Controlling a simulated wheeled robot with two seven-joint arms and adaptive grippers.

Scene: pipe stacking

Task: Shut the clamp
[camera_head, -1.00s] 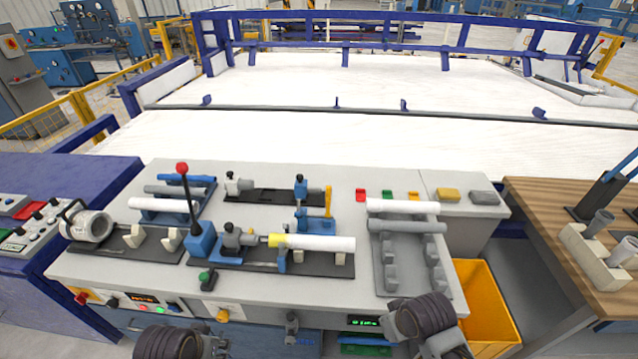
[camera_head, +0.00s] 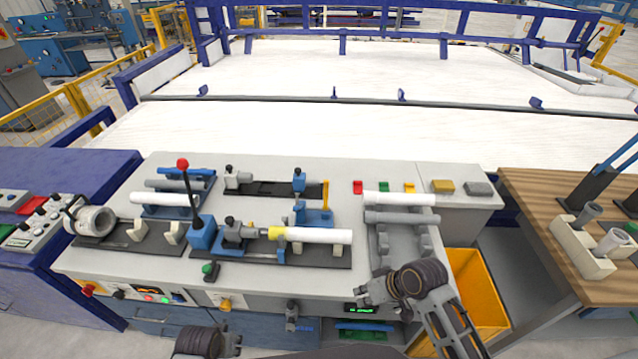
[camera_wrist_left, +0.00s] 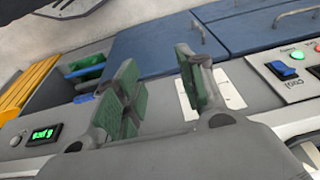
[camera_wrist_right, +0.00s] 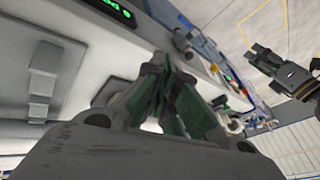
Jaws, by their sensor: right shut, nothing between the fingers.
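On the bench, a blue clamp (camera_head: 314,216) with an upright yellow handle (camera_head: 325,195) stands behind a white pipe (camera_head: 318,235) with a yellow end. The pipe lies level in a dark fixture. To its left, a black lever with a red knob (camera_head: 182,163) rises from a blue base. My right gripper (camera_head: 364,292) is shut and empty over the bench's front edge, right of and nearer than the clamp. My left gripper (camera_head: 236,346) is low in front of the bench; its fingers are apart and empty in the left wrist view (camera_wrist_left: 160,88).
A grey rack (camera_head: 402,217) holding pipes stands right of the clamp. A yellow bin (camera_head: 478,295) is beside the bench, with a wooden table (camera_head: 560,230) further right. Knobs and buttons (camera_head: 150,297) line the bench front. Another fixture (camera_head: 265,188) stands behind the clamp.

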